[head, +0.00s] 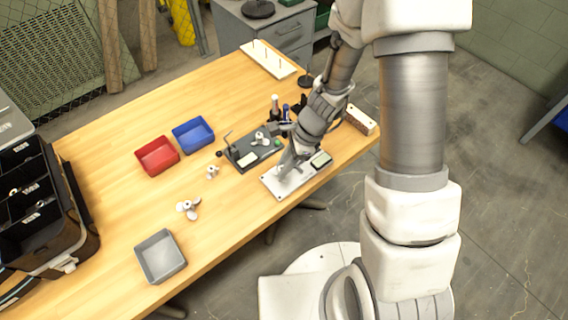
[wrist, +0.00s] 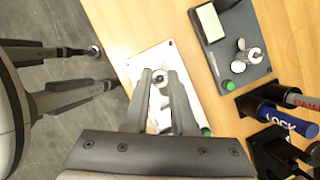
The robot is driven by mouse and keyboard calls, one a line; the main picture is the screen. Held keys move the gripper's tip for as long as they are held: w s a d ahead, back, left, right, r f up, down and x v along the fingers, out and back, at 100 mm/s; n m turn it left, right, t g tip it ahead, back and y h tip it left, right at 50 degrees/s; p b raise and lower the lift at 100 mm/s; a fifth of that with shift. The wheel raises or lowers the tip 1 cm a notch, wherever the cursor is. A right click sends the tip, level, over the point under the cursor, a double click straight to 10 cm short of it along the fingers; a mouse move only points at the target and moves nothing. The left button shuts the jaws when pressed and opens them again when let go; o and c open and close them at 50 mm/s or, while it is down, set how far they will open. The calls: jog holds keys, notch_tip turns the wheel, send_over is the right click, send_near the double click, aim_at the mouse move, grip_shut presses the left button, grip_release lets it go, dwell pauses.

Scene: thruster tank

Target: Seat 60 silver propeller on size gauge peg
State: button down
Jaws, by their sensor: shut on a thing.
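My gripper (wrist: 160,76) is shut on a small silver propeller (wrist: 159,79), mostly hidden between the fingers in the wrist view. It is over the pale gauge plate (wrist: 146,64), which lies near the table's front edge and also shows in the head view (head: 300,183). The plate has a dark display and a green button near one end. My gripper (head: 284,168) is low over the plate's left part in the head view. The gauge peg is not clearly seen, and I cannot tell whether the propeller is around it or above it.
A dark fixture (head: 243,151) holding another silver propeller (wrist: 248,56) stands just behind the plate. Loose propellers (head: 188,208) lie left, near red (head: 157,156), blue (head: 193,135) and grey (head: 160,257) bins. Dark holders with markers (wrist: 275,112) stand close by.

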jog(key=shift+f, duration=0.1)
jog(key=shift+f+b, duration=0.5)
jog(key=shift+b, duration=0.15)
jog(key=shift+f, duration=0.25)
jog(key=shift+f+b, duration=0.25)
jog(key=shift+b, duration=0.2)
jog(key=c, duration=0.7)
grip_release()
jog(key=shift+o, duration=0.2)
jog(key=shift+r, duration=0.1)
